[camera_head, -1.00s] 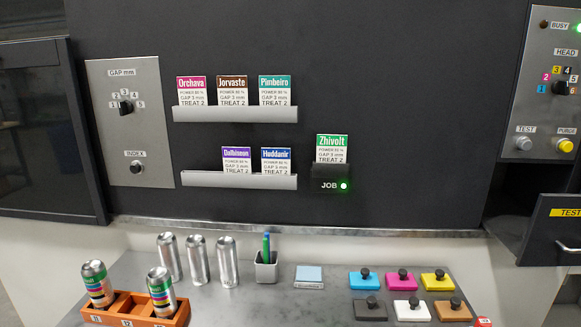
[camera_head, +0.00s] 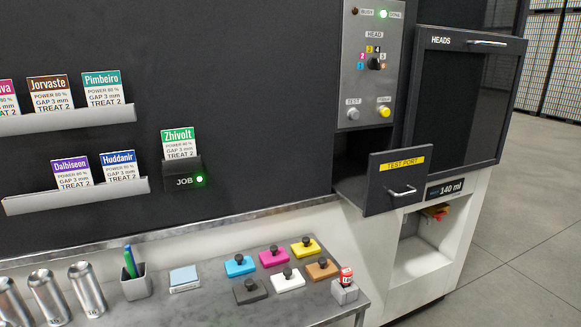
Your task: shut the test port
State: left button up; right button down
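The test port is a dark drawer-like front (camera_head: 398,178) with a yellow "TEST PORT" label and a silver handle (camera_head: 401,191). It stands out from the machine at the right of the view, and a dark opening (camera_head: 358,163) shows behind it, so the port is open. Neither of my grippers shows in this view.
The control panel (camera_head: 371,70) with dial and TEST and PURGE buttons is above the port. The HEADS cabinet (camera_head: 468,95) is right of it. Below, a metal table (camera_head: 215,295) holds coloured pads, a pen cup (camera_head: 136,283) and cans. Floor (camera_head: 535,215) at right is clear.

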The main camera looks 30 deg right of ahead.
aim_at(394, 179)
jog(key=z, duration=1.55)
